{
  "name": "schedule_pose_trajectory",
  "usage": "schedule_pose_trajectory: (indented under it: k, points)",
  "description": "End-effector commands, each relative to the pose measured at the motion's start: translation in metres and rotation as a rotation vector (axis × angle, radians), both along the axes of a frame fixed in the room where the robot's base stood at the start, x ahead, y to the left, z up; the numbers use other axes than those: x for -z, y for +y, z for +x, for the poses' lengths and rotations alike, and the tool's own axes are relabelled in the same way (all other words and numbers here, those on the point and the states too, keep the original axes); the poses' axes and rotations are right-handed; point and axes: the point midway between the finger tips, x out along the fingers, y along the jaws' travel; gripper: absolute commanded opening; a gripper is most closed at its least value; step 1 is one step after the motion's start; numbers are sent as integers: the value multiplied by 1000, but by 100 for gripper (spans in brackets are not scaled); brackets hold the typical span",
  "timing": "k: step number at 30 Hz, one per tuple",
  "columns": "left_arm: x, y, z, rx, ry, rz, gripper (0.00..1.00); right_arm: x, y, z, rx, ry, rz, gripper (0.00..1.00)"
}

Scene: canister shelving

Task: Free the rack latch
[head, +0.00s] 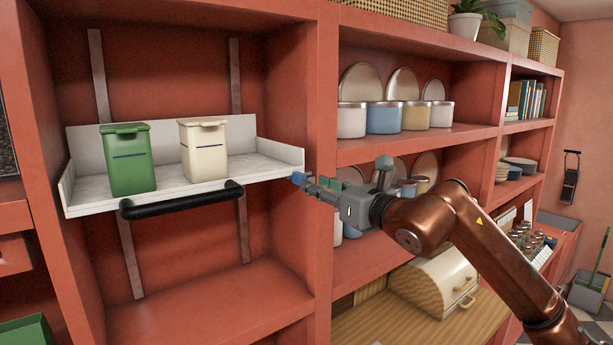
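The rack (258,174) is a pale pull-down shelf tray with a black handle (183,200) along its front, set in the left bay. A green lidded canister (130,165) and a cream lidded canister (204,155) stand upright on it. My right gripper (308,184) reaches in from the right, with its fingers at the right front end of the rack. A small blue piece (298,177) shows at the fingertips; I cannot tell whether it is the latch or part of the fingers. How far the fingers are apart is too small to tell. My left gripper is out of view.
The red upright (322,100) between bays stands right behind my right gripper. Shelves to the right hold several canisters and plates, with a wooden bread box (433,280) below. The compartment under the rack is empty. A green container (27,330) shows at lower left.

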Motion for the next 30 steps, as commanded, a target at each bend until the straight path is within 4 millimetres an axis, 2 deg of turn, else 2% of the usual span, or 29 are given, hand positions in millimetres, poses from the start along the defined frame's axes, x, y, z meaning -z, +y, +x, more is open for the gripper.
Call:
schedule_pose_trajectory:
  k: [3, 9, 20, 30]
  points:
    - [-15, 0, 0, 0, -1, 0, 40, -4, 13, 16, -2, 1, 0, 29]
    - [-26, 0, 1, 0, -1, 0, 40, -3, 26, 35, -3, 0, 2, 29]
    - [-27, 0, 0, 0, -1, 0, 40, 0, 30, 40, -2, 0, 1, 29]
    - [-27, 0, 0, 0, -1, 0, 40, -1, 29, 40, -2, -1, 2, 7]
